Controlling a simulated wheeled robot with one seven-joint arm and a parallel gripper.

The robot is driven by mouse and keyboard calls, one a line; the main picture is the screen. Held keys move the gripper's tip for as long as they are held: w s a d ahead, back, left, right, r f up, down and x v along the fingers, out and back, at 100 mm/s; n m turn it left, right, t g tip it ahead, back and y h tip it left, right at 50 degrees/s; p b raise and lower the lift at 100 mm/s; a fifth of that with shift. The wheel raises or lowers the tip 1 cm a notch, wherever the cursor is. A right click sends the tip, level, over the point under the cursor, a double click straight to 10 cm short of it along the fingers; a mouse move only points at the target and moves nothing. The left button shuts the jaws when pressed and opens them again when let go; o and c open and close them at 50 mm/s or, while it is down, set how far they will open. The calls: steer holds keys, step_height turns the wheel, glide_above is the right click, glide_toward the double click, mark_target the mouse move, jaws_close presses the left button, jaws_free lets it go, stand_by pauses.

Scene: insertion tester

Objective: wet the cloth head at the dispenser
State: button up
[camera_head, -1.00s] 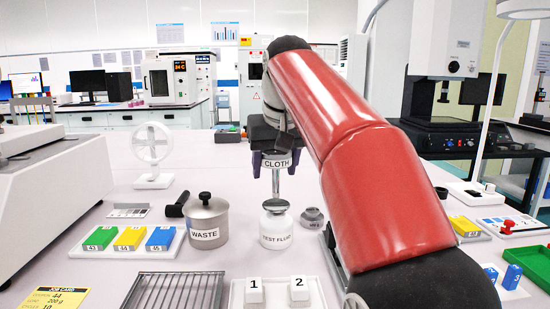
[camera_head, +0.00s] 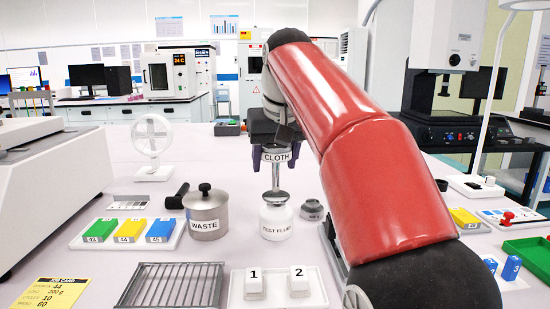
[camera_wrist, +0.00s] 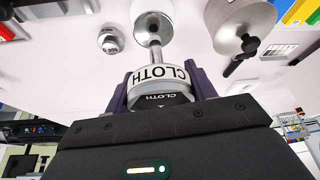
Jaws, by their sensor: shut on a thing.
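My gripper (camera_head: 276,158) has its purple fingers shut on the cloth head (camera_head: 277,156), which has a white band marked CLOTH. The wrist view shows the cloth head (camera_wrist: 160,76) between the two fingers (camera_wrist: 160,90). A metal stem runs down from it to a small disc just above the dispenser (camera_head: 275,222), a white bottle marked TEST FLUID. The cloth head stands upright over the dispenser. The disc looks at or very near the bottle's top; I cannot tell whether they touch. The dispenser (camera_wrist: 152,14) is partly cut off in the wrist view.
A WASTE pot (camera_head: 206,215) with a lid and side handle stands left of the dispenser. A small metal weight (camera_head: 312,210) is close on its right. A wire rack (camera_head: 172,287) and a white tray with blocks 1 and 2 (camera_head: 277,300) lie in front.

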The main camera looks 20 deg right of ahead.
steer(key=shift+f+b, duration=0.5)
steer(key=shift+f, duration=0.5)
stand_by(1.8)
step_height(320, 180, up, 3)
steer(key=p, duration=0.3)
steer(key=shift+r, duration=2.1)
